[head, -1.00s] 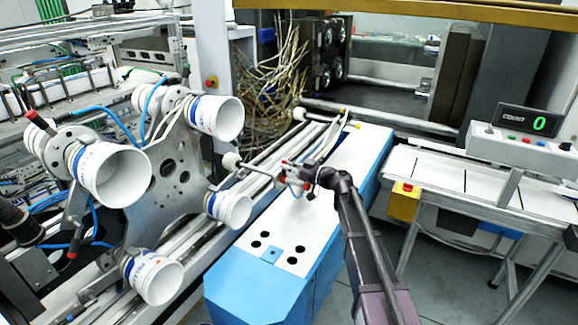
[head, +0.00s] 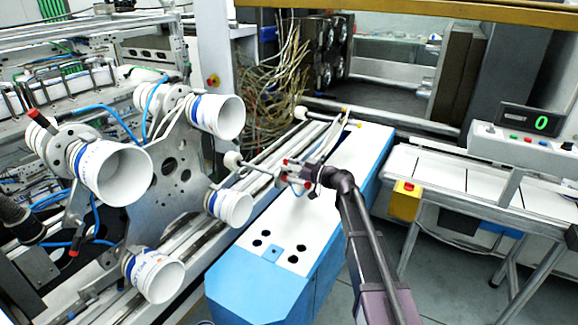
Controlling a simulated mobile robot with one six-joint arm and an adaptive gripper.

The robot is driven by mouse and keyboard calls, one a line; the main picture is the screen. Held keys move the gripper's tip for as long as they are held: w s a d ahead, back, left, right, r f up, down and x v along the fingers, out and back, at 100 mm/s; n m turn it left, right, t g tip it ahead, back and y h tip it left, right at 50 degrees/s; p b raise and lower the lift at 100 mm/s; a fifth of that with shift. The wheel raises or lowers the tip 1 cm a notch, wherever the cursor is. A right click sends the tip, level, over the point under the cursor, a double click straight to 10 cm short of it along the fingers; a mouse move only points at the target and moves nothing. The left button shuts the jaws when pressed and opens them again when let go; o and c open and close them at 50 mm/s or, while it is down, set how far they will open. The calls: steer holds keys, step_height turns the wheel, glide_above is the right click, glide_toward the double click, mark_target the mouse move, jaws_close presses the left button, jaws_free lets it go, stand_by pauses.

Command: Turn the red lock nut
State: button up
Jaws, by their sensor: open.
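My gripper (head: 290,174) is at the end of my dark arm, over the blue and white machine bed, at the thin metal rods of the label magazine. It is open. Small red parts show right at it, one (head: 285,161) at its upper edge and one (head: 308,185) just below it. They are too small to tell which is the lock nut, or whether the jaws are around it or beside it. A white knob (head: 232,160) on a rod is to the left of my gripper.
Several white cups (head: 216,117) on a metal turret (head: 178,170) stand on the left. A conveyor (head: 450,174) with a counter (head: 530,120) reading 0 is on the right.

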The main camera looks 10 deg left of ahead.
steer(key=v, duration=1.1)
steer(key=shift+s+d, duration=0.15)
steer(key=shift+d, duration=0.25)
steer(key=s+d+f+m+g+h+p, duration=0.2)
steer(key=s+d+f+m+h, duration=0.2)
steer(key=s+d, duration=0.3)
steer(key=s+d+f+m+g+h+p, duration=0.2)
steer(key=s+d+f+m+h, duration=0.2)
steer(key=s+d+h, duration=0.3)
steer(key=s+d+f+m+g+h+p, duration=0.2)
steer(key=s+d+m+h, duration=0.4)
steer(key=s, duration=0.5)
steer(key=shift+d+f+p, duration=0.35)
steer(key=shift+d+f, duration=0.1)
steer(key=shift+f, duration=0.45)
